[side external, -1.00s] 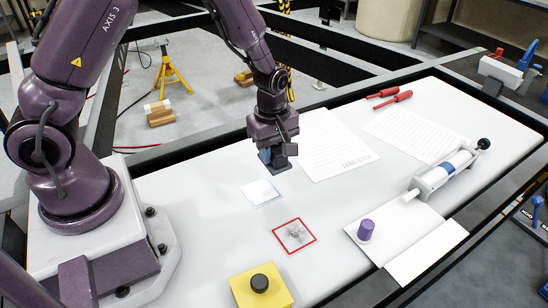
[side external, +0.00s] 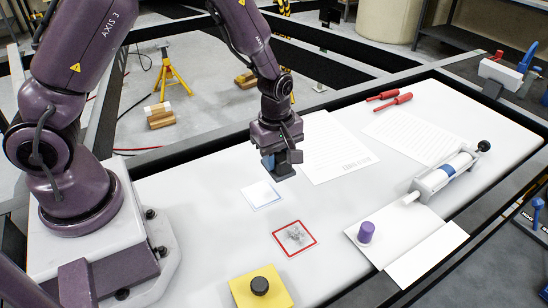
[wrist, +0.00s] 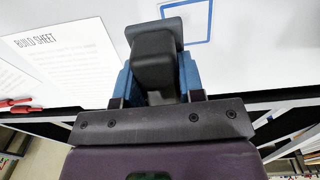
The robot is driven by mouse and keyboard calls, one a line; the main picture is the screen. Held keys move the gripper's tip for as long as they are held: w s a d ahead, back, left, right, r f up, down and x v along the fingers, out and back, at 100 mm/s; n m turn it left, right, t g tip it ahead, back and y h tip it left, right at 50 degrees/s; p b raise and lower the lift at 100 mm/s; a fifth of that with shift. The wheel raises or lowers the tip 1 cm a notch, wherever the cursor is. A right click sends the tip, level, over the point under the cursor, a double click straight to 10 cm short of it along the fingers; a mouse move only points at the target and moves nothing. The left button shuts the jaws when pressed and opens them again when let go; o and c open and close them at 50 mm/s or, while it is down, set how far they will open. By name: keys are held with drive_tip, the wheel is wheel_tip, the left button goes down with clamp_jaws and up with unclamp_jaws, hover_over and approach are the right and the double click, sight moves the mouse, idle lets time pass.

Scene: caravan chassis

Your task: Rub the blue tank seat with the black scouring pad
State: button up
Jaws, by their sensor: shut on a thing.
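My gripper (side external: 276,160), with blue fingers, is shut on the black scouring pad (side external: 284,172), a dark block with a wider flat base. The pad is behind and right of the blue tank seat (side external: 262,194), a white square outlined in blue on the white tabletop. The pad looks apart from the seat; whether it touches the tabletop is unclear. In the wrist view the pad (wrist: 154,45) is between the blue fingers. The blue seat outline (wrist: 208,28) shows partly beyond it, and the pad and gripper hide part of the seat.
A red-outlined square (side external: 276,234) with a grey smudge is in front. A yellow block (side external: 245,292) with a black knob is at the front edge. A purple knob (side external: 366,231) and a white roller-like fixture (side external: 436,177) stand right. Printed sheets (side external: 335,160) and red-handled tools (side external: 390,100) lie behind.

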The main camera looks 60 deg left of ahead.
sight(278, 193)
wheel_tip(278, 193, down, 8)
drive_tip(key=shift+s+f, duration=0.1)
drive_tip(key=shift+s, duration=0.4)
drive_tip(key=shift+c, duration=0.3)
drive_tip(key=shift+s, duration=1.15)
drive_tip(key=shift+w+r, duration=0.15)
drive_tip(key=shift+w, duration=0.7)
drive_tip(key=shift+w+r, duration=0.1)
drive_tip(key=shift+w, duration=0.75)
drive_tip(key=shift+r, duration=4.05)
